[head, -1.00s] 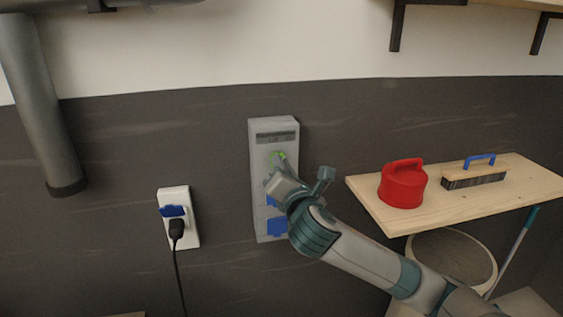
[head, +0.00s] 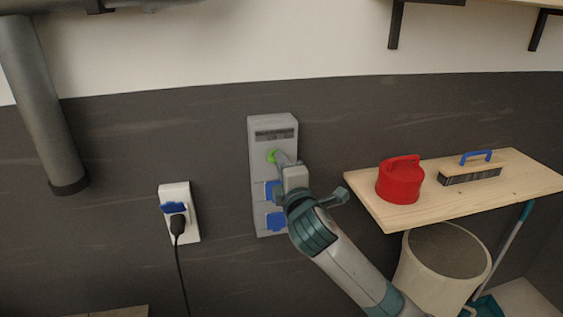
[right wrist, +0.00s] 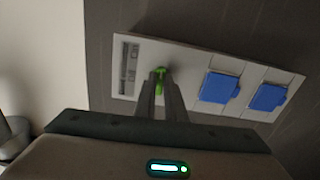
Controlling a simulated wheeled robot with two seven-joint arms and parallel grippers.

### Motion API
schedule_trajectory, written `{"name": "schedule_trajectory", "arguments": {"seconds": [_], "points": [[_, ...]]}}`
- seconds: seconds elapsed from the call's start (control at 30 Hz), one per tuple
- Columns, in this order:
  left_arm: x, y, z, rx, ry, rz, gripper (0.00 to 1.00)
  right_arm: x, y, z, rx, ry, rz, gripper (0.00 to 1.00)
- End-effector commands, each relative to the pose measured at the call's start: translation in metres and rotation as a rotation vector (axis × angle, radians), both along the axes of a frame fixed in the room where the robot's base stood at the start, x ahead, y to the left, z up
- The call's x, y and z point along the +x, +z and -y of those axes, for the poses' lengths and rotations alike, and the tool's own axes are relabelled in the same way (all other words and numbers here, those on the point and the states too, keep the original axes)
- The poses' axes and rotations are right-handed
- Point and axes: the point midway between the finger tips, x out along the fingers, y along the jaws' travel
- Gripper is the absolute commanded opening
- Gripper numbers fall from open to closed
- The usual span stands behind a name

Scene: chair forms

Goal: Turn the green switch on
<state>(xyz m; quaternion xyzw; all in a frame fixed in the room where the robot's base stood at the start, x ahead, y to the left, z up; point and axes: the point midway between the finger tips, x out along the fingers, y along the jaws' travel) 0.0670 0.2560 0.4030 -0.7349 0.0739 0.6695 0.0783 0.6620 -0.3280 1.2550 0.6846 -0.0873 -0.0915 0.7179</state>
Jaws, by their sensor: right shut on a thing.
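The green switch (head: 271,156) is on the upper part of a grey wall box (head: 259,136), below a dark label strip. It also shows in the right wrist view (right wrist: 159,72), right at my fingertips. My right gripper (head: 280,158) reaches up to the box from the lower right. Its fingers are shut on the green switch and cover part of it. In the right wrist view the fingers (right wrist: 162,88) are close together at the switch. How far the switch is turned is hard to tell. My left gripper is not in view.
Two blue socket covers (head: 276,221) sit below the switch. A white outlet (head: 192,222) with a black plug is to the left. A wooden shelf (head: 440,208) at right holds a red canister (head: 400,182) and a brush (head: 472,174). A bucket (head: 440,262) stands below.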

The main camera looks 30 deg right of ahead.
Motion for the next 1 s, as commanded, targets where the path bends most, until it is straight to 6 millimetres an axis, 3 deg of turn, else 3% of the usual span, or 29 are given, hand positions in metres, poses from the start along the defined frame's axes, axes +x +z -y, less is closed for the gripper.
{"name": "schedule_trajectory", "arguments": {"seconds": [0.6, 0.7, 1.0], "points": [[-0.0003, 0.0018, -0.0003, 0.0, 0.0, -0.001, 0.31, 0.0002, 0.0, 0.0001, 0.063, 0.0, 0.017, 0.0], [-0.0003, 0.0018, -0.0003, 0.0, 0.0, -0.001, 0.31, 0.0002, 0.0001, 0.0001, 0.062, 0.0, 0.017, 0.29], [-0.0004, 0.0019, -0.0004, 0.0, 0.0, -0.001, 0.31, 0.0001, 0.0, 0.0, 0.061, 0.0, 0.016, 0.29]]}}
